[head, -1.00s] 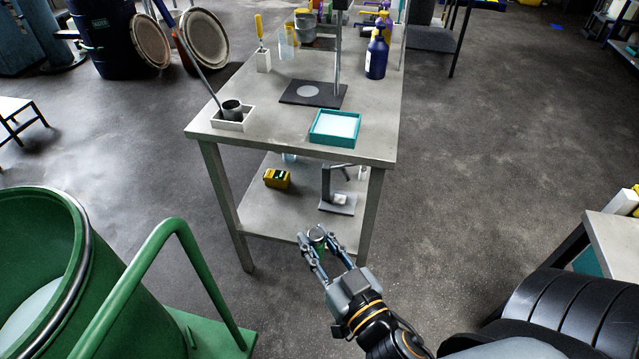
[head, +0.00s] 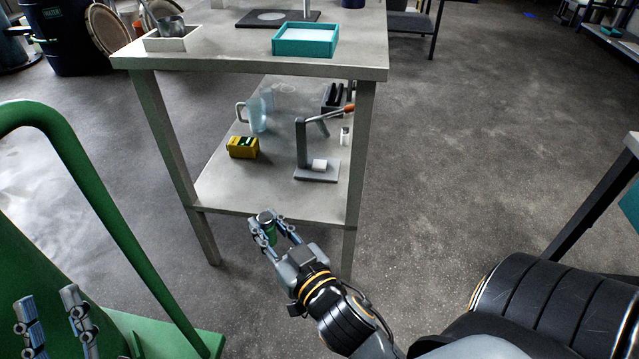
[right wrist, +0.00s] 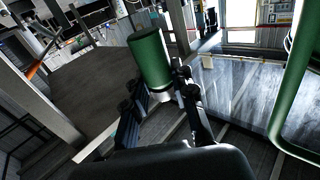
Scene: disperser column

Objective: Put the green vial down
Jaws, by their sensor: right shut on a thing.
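The green vial (head: 270,234) with a silver cap is held between the fingers of my right gripper (head: 271,231).
The bench's lower shelf (head: 222,196) holds a yellow box (head: 243,147), a clear jug (head: 257,113) and a grey stand (head: 318,172). Its front left part is bare. A teal tray (head: 305,40) sits on top. A green railed cart (head: 70,225) stands at left.

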